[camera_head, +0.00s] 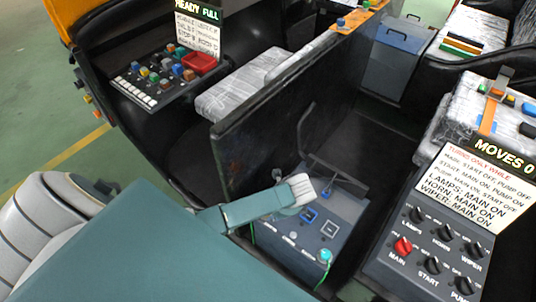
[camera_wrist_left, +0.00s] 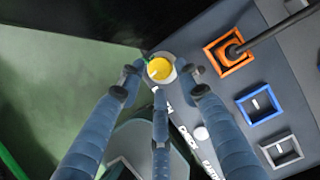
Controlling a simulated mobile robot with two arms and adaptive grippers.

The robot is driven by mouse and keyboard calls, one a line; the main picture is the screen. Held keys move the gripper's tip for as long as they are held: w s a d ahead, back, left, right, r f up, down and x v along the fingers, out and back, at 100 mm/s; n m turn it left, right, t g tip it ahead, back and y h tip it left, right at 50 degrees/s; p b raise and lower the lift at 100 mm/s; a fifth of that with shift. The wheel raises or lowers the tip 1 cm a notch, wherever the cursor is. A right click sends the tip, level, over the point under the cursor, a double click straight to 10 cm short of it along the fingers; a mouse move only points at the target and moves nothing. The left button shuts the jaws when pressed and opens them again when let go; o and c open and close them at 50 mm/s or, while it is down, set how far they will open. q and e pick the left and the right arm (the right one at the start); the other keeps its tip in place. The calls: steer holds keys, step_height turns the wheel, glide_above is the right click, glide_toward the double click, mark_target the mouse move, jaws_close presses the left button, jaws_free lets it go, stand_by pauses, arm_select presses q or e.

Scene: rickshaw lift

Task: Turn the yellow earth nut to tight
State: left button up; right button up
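The yellow earth nut (camera_wrist_left: 160,69) shows in the left wrist view as a round yellow cap in a pale ring, near the edge of the grey panel box (camera_wrist_left: 215,105). My left gripper (camera_wrist_left: 158,82) is open, its fingers spread to the left, right and near side of the nut. I cannot tell whether any finger touches it. In the head view my left arm reaches over the panel box (camera_head: 281,256), and its grey-white end (camera_head: 290,192) hides the nut. My right gripper is not in view.
An orange-framed socket (camera_wrist_left: 230,51) with a dark lever, a blue-framed one (camera_wrist_left: 260,104) and a grey-framed one (camera_wrist_left: 282,150) sit beside the nut. A black partition (camera_head: 270,120) rises behind; a switch panel (camera_head: 437,250) stands right.

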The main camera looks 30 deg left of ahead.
arm_select(q)
steer(key=shift+x, duration=1.1)
steer(key=c, duration=0.8)
